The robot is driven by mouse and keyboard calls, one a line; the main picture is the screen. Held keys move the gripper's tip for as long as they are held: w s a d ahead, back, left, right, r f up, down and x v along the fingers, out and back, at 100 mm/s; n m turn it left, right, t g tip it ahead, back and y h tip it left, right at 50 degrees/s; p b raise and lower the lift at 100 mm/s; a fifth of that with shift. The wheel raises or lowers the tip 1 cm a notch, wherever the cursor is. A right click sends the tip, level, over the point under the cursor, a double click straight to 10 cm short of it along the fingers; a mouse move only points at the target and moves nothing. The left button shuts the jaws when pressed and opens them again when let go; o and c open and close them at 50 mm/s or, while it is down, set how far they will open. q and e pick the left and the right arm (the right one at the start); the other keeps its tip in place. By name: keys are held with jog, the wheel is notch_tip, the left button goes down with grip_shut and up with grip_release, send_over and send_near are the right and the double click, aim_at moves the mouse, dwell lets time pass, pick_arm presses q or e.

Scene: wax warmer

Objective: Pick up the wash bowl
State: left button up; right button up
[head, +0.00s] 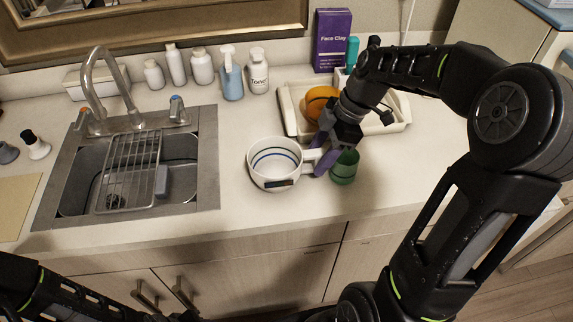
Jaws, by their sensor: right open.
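The wash bowl (273,180) is white with dark and blue stripes inside and has a handle on its right side. It stands upright on the counter, right of the sink. My right gripper (322,168) is open at the handle, with its purple fingers pointing down around or beside it; I cannot tell exactly which. The far side of the handle is partly hidden by the gripper. My left arm shows at the bottom left, but its gripper is not clearly visible.
A green cup (344,168) stands close to the right gripper. Behind is a white tray (398,128) with an orange object (318,100). The sink (75,180) with a wire rack (128,172) is at left. Bottles line the back, including a blue pump bottle (231,80).

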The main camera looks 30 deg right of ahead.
jog(key=shift+x, duration=1.15)
jog(key=shift+c, duration=0.3)
grip_shut()
